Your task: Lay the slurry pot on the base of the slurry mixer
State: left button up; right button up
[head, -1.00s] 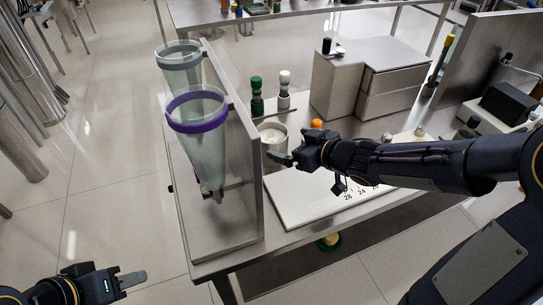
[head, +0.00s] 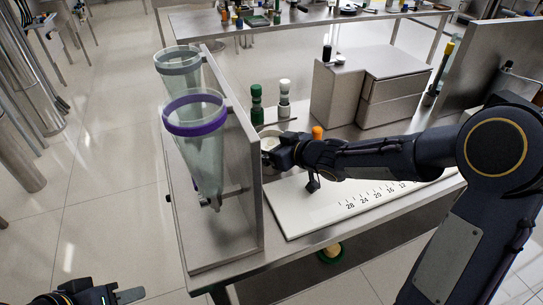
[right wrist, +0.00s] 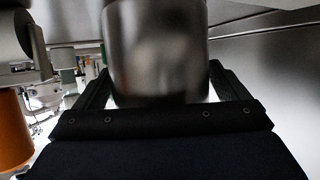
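The slurry pot (head: 269,135) is a round metal cup with pale contents, upright on the bench beside the upright metal panel. It fills the middle of the right wrist view (right wrist: 158,50). My right gripper (head: 272,156) is at the pot's near side, with its fingers on either side of the pot wall. Narrow light gaps show beside the pot near the finger bases; contact at the tips is unclear. My left gripper (head: 130,295) is low at the left, apart from the bench, and only partly in frame. I cannot identify the slurry mixer's base with certainty.
Two clear cones, one with a purple ring (head: 195,128), hang left of the metal panel (head: 243,150). Green-capped (head: 257,105) and white-capped (head: 284,100) bottles stand behind the pot. An orange item (head: 317,132) is close to my right gripper. A white scaled board (head: 325,212) lies in front.

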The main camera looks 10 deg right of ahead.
jog(key=c, duration=1.2)
jog(key=shift+r, duration=0.1)
jog(key=shift+c, duration=0.4)
